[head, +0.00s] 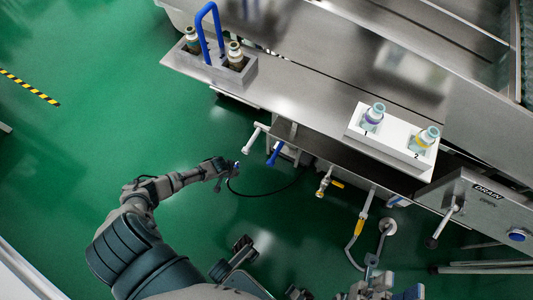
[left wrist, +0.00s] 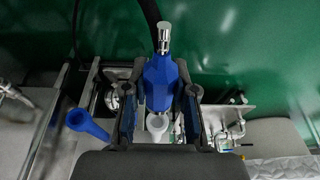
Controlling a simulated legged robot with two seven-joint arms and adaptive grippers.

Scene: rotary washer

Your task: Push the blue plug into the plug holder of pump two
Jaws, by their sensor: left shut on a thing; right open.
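My left gripper (head: 222,172) is out over the floor in front of the steel washer bench. The left wrist view shows it shut on the blue plug (left wrist: 160,82), one finger on each side. The plug has a shiny metal tip (left wrist: 164,38) pointing up in that picture. A white round socket-like part (left wrist: 157,122) shows at the plug's lower end in that view; I cannot tell whether they touch. The plug is small in the head view. I cannot clearly identify pump two's holder. My right gripper (head: 270,269) is open and empty at the bottom, partly cut off.
A white handle (head: 254,135) and a blue handle (head: 275,153) stick out under the bench. A black hose (head: 266,195) hangs near my left gripper. Bottles marked 1 (head: 374,114) and 2 (head: 427,136) stand in a white block. Yellow-handled valves (head: 325,183) hang farther right.

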